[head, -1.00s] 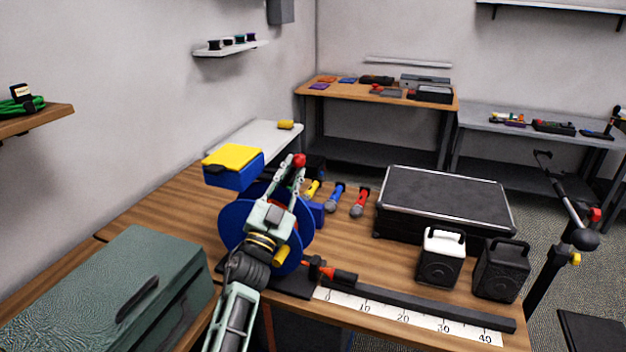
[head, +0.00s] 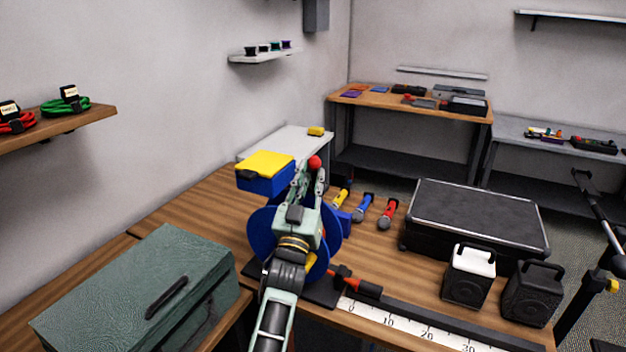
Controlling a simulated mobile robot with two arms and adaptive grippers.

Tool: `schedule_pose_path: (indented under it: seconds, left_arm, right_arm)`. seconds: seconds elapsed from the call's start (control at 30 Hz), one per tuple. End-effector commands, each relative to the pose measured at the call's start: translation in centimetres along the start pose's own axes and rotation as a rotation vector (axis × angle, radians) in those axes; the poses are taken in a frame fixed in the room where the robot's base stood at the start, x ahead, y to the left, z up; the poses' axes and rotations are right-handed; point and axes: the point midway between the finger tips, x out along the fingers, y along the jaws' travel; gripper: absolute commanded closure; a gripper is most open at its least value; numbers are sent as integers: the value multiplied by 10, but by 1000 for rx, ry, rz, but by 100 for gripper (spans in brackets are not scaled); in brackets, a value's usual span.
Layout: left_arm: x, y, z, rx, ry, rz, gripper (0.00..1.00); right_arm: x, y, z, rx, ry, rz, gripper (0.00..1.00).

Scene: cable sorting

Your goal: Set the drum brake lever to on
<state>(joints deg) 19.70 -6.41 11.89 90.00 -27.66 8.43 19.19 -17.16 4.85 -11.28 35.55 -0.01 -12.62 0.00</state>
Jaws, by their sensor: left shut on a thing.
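The blue cable drum (head: 262,233) stands on the wooden bench, partly hidden behind my left arm. The red ball knob (head: 314,162) of its brake lever shows at the top, just right of the yellow-and-blue box. My left gripper (head: 309,177) is at the lever, with its fingers shut on it just below the knob. The lever's shaft is mostly hidden by the fingers. Any on or off marking is too small or hidden to read. My right gripper is not in view.
The yellow-topped blue box (head: 265,175) is close left of the knob. Yellow, blue and red handled tools (head: 388,213) lie to the right. A black case (head: 478,218), two small speaker-like boxes (head: 468,275) and a green toolbox (head: 135,290) occupy the bench.

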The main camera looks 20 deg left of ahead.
Motion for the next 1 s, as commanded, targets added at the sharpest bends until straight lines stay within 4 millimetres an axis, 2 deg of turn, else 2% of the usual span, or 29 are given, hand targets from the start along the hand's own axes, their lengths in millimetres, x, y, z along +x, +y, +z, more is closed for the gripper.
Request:
schedule_pose_path:
  seconds: [0.03,0.27,0.3,0.43,0.77,0.87,1.0]
  left_arm:
    - [3,-2,-7,1,13,-3,100]
    - [3,-2,-7,1,14,-3,100]
    - [3,-2,-8,1,15,-3,78]
    - [3,-2,-7,1,14,-3,67]
    - [-1,-1,-2,0,5,-1,67]
    - [-11,-1,-2,0,4,-1,67]
    - [-38,-1,-1,0,2,-1,67]
  right_arm:
    - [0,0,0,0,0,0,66]
    - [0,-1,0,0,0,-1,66]
    - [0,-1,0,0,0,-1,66]
    - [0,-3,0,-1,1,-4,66]
    - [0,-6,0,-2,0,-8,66]
    - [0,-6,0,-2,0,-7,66]
    - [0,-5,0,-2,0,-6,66]
